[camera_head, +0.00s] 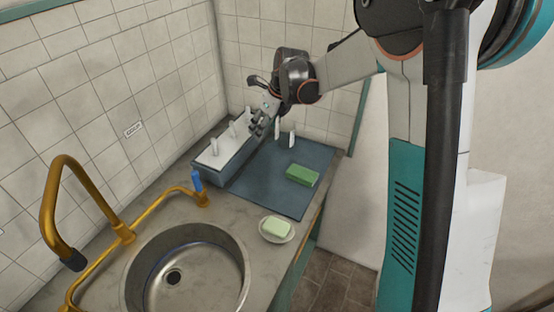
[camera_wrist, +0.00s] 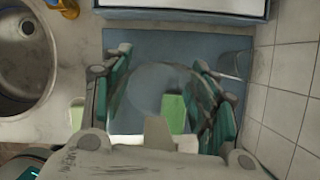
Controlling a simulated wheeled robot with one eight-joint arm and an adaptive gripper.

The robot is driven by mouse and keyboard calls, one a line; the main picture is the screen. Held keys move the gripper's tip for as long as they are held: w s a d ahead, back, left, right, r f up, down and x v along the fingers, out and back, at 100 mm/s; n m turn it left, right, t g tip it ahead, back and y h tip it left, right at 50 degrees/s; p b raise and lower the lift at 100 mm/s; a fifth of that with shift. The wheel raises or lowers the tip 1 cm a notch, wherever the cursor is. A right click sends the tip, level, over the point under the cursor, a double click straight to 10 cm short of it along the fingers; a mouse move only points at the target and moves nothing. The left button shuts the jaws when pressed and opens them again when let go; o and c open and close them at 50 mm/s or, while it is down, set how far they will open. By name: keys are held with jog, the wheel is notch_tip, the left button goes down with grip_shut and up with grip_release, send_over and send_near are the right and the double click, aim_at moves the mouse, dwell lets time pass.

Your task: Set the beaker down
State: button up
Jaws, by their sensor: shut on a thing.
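The clear glass beaker (camera_wrist: 150,78) is between my gripper's two green-padded fingers in the wrist view, seen from above as a faint round rim. My gripper (camera_wrist: 162,76) is shut on it. In the head view my gripper (camera_head: 258,124) is over the back left of the blue-grey mat (camera_head: 262,192), beside the white peg rack (camera_head: 222,152). The beaker is too faint to make out there. The mat also shows below the beaker in the wrist view (camera_wrist: 150,42). The gap between beaker and mat cannot be judged.
A green sponge (camera_head: 302,175) lies on the mat. A soap bar (camera_head: 277,227) on a dish, a steel sink (camera_head: 190,275) and a brass tap (camera_head: 65,190) are nearer. Tiled walls border the counter. The mat's front part is clear.

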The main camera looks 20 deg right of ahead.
jog(key=shift+w+d, duration=0.2)
jog(key=shift+d, duration=0.2)
notch_tip(320, 180, down, 20)
jog(key=b, duration=0.4)
jog(key=shift+r+b, duration=0.2)
jog(key=shift+b, duration=0.15)
jog(key=shift+f, duration=0.2)
jog(key=o, duration=1.3)
jog(key=shift+r, duration=0.1)
